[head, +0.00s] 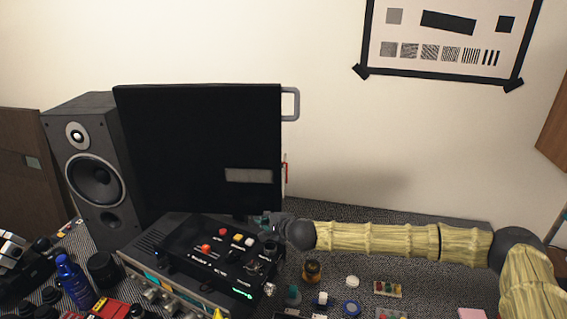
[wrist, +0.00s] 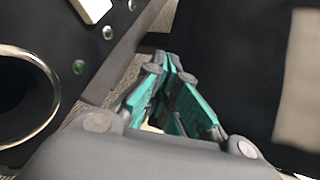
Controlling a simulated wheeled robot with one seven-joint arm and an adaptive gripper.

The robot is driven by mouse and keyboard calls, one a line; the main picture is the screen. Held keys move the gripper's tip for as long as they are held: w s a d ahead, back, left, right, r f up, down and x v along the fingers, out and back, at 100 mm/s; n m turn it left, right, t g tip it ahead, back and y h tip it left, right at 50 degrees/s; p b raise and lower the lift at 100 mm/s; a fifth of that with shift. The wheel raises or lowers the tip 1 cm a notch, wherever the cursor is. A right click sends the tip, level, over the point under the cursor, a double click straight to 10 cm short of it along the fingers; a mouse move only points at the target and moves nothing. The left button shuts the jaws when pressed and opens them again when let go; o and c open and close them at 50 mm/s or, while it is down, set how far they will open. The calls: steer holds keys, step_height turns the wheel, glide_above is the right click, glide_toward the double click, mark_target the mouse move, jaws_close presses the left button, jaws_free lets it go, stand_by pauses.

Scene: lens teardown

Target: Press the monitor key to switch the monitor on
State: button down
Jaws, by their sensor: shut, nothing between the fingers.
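The monitor (head: 195,140) stands at the back with a dark screen and a pale grey patch at its lower right. In the wrist view a dark surface with a pale patch (wrist: 300,80) fills the right side. A black control box (head: 185,262) in front of the monitor carries small red, yellow and white keys (head: 238,238); I cannot read which is the monitor key. My gripper (head: 264,221) is just below the monitor's lower right corner, behind the box's right end. Its teal fingers are together and empty in the wrist view (wrist: 168,58). Any contact at the fingertips is hidden.
A tall speaker (head: 95,165) stands left of the monitor. A grey amplifier (head: 150,285) sits under the box. A blue bottle (head: 75,280) and other clutter fill the front left. Small jars and trays (head: 388,290) lie right of the box, below my arm.

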steer(key=shift+w, duration=0.15)
steer(key=shift+w, duration=0.25)
steer(key=shift+s+b, duration=0.2)
steer(key=shift+b, duration=0.25)
steer(key=shift+s, duration=0.2)
steer(key=shift+s, duration=0.1)
steer(key=shift+s+a+b, duration=0.2)
steer(key=shift+s+b, duration=0.1)
steer(key=shift+s, duration=1.15)
steer(key=shift+s+a+b, duration=0.2)
steer(key=shift+s+b, duration=0.1)
steer(key=shift+s, duration=1.15)
